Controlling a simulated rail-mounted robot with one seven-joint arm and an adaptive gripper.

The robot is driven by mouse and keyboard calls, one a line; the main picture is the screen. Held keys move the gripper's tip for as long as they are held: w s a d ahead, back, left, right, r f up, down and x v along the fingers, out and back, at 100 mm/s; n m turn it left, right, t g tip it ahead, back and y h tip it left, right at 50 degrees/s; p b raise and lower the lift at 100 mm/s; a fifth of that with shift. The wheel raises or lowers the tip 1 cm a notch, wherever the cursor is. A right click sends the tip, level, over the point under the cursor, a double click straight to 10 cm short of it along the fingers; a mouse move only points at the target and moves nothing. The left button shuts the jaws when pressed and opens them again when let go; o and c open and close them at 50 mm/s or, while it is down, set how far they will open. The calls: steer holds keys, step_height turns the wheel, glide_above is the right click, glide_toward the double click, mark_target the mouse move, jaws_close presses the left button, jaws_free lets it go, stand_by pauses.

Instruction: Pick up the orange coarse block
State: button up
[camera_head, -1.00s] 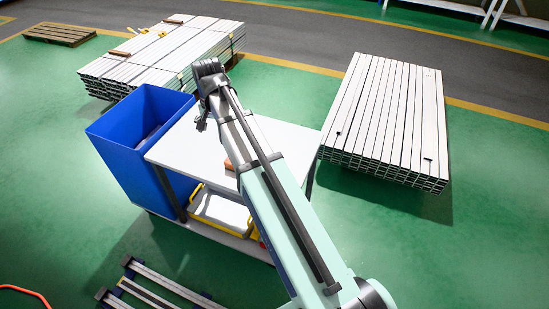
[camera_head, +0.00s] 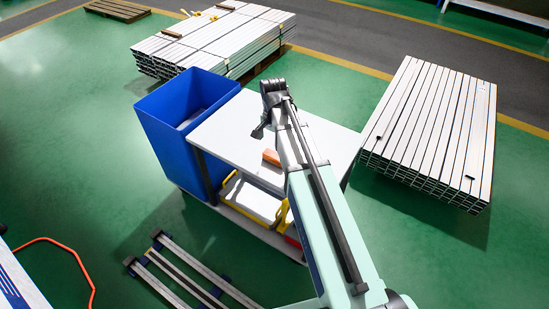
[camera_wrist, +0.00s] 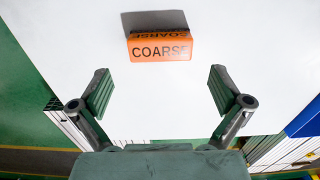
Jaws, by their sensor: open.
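The orange coarse block (camera_wrist: 159,47) lies on the white tabletop (camera_wrist: 60,40), with "COARSE" lettered in black on its side. In the head view the block (camera_head: 271,157) shows at the table's near edge, partly beside my arm. My gripper (camera_wrist: 158,90) is open and empty in the wrist view, its two fingers spread wide. The block is ahead of the fingertips, roughly centred between them and not touching them. In the head view my gripper (camera_head: 258,130) is over the table, farther back than the block.
A blue bin (camera_head: 170,140) stands against the table's left side. Yellow-edged trays (camera_head: 250,200) sit on the lower shelf. Stacks of metal profiles stand behind left (camera_head: 215,40) and at right (camera_head: 430,130). The tabletop around the block is clear.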

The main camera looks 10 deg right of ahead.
mark_target(275, 155)
steer(key=shift+w+d+f+p, duration=0.15)
steer(key=shift+f+p, duration=0.2)
steer(key=shift+f, duration=1.65)
steer(key=shift+w+d+f+p, duration=0.1)
steer(key=shift+f+p, duration=0.2)
steer(key=shift+f, duration=1.65)
steer(key=shift+c, duration=0.4)
steer(key=c, duration=0.8)
